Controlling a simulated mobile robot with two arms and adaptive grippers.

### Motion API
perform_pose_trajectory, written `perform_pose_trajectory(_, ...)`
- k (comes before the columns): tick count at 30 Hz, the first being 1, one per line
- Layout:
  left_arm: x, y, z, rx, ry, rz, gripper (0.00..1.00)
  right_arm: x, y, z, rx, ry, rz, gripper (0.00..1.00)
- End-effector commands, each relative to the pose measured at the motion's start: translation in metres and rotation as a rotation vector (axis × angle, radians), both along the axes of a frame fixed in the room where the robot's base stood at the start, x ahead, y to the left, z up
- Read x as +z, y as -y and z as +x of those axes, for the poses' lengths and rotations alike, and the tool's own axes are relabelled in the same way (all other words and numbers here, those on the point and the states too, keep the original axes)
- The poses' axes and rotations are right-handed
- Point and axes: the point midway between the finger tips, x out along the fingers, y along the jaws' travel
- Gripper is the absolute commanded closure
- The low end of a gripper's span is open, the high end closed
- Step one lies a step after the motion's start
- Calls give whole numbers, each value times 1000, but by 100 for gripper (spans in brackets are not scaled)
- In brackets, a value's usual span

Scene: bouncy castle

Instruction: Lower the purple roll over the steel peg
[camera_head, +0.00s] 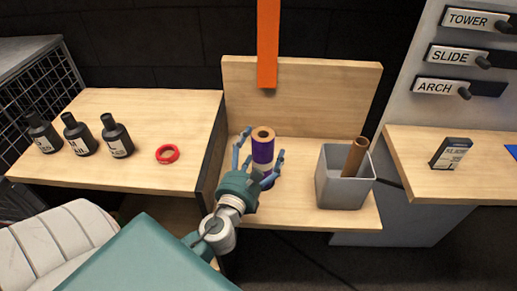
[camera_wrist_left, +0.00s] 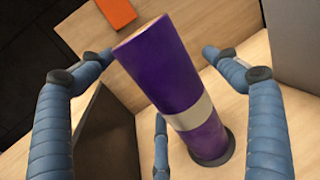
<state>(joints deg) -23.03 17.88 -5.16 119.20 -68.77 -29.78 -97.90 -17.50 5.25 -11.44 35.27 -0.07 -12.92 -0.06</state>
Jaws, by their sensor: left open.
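The purple roll (camera_head: 262,153) stands upright on the lower middle shelf, with a tan top that has a dark hole in it. In the left wrist view the roll (camera_wrist_left: 168,70) shows a pale grey band low down and a dark round base (camera_wrist_left: 215,155) under it. My left gripper (camera_head: 261,147) is open, its blue fingers spread on either side of the roll with gaps showing. A third finger shows in the left wrist view, close to the roll. I cannot make out the steel peg; the roll may hide it. My right gripper is not in view.
A grey bin (camera_head: 331,188) holding a brown tube (camera_head: 355,157) stands right of the roll. An orange strap (camera_head: 268,45) hangs behind. Three black bottles (camera_head: 78,136) and a red ring (camera_head: 167,154) are on the left table (camera_head: 150,105). A small box (camera_head: 451,153) is on the right counter.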

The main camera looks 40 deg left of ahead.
Motion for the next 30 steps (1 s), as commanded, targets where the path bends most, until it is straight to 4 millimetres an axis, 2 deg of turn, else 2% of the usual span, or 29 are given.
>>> perform_pose_trajectory(1, -1, 0, -1, 0, -1, 0, 11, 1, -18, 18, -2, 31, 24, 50)
perform_pose_trajectory(2, -1, 1, -3, 0, -1, 0, 11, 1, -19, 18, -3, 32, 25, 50)
perform_pose_trajectory(5, -1, 4, -11, 0, -1, -1, 11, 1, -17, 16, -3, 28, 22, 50)
perform_pose_trajectory(12, 0, 14, -47, 1, -1, -1, 11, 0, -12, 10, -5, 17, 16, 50)
perform_pose_trajectory(18, 1, 20, -70, 1, 2, 0, 11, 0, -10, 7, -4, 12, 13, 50)
perform_pose_trajectory(30, 2, 23, -77, 0, 5, 0, 11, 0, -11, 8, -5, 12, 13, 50)
